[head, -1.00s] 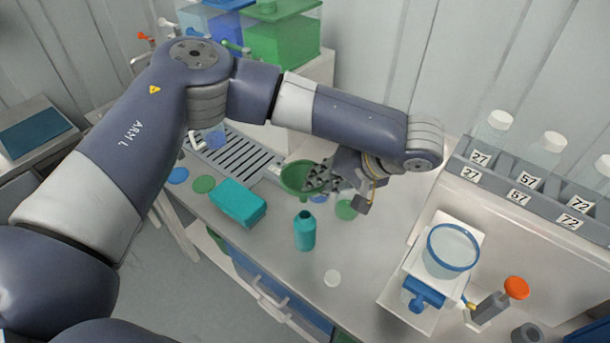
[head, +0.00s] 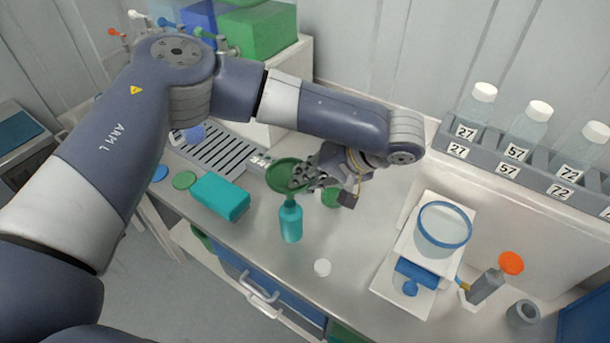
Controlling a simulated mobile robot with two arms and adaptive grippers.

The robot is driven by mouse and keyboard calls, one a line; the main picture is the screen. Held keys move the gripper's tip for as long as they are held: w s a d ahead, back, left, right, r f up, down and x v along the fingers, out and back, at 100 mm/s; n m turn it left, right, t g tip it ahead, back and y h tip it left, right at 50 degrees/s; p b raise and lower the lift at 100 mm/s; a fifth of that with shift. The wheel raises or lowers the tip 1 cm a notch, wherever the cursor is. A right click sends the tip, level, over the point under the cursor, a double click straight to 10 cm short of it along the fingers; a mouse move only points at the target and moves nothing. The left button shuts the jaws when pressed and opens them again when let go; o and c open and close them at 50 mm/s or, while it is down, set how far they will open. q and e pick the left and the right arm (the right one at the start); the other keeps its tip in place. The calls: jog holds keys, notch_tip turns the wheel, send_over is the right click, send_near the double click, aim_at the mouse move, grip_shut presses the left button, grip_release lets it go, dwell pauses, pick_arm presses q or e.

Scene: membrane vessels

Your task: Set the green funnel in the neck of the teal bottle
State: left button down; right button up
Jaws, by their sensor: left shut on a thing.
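The green funnel (head: 284,172) is held in my left gripper (head: 301,177), whose fingers are shut on its right side. The funnel is wide end up, directly over the teal bottle (head: 291,224) in the head view. The bottle stands upright on the grey bench. The funnel's lower end meets the bottle's neck in the picture and hides the mouth. I cannot tell whether the spout is inside the neck or just above it. My right gripper is not in view.
A white stand with a blue-rimmed vessel (head: 444,228) is at right. Numbered bottles stand in a rack (head: 510,165).

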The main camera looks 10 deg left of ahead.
pick_arm(q)
jog(key=shift+f+b, duration=0.45)
jog(key=shift+f, duration=0.25)
jog(key=shift+f+b, duration=1.25)
jog(key=shift+f, duration=0.8)
jog(key=c, duration=1.6)
grip_release()
